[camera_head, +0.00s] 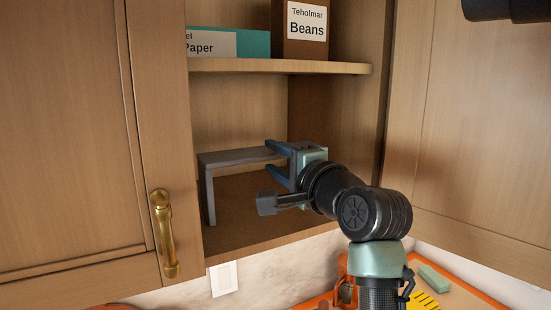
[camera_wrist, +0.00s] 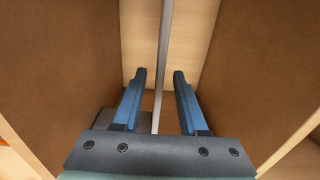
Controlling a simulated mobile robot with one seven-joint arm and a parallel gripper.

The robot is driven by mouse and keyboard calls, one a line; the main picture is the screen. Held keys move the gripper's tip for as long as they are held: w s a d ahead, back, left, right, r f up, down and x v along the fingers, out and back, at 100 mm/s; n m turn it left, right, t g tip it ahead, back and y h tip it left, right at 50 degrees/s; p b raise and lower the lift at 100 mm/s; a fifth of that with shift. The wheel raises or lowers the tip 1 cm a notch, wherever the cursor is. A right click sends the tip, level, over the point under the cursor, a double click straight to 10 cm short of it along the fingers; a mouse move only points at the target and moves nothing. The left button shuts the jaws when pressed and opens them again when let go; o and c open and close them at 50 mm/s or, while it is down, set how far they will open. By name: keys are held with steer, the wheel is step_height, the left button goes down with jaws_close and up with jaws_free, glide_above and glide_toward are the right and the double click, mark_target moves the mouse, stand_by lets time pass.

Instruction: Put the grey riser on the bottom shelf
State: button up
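The grey riser (camera_head: 238,156) stands upright on the bottom shelf (camera_head: 245,222) of the open cabinet, its left leg reaching down to the shelf board. Its right end is hidden behind my gripper (camera_head: 270,158). My gripper is inside the bottom compartment, at the riser's right end. In the wrist view, the fingers of my gripper (camera_wrist: 159,75) are apart, and the riser (camera_wrist: 162,60) shows as a thin grey edge between them. Gaps show on both sides of that edge, so the fingers do not appear to clamp it.
The upper shelf (camera_head: 270,67) is close above my gripper and holds a teal paper box (camera_head: 252,43) and a brown beans box (camera_head: 306,47). Cabinet doors flank the opening, with a brass handle (camera_head: 164,235) at left. An orange-edged tray (camera_head: 478,294) lies below right.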

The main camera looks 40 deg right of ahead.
steer(key=shift+r, duration=0.25)
steer(key=b+v, duration=0.4)
steer(key=v, duration=0.8)
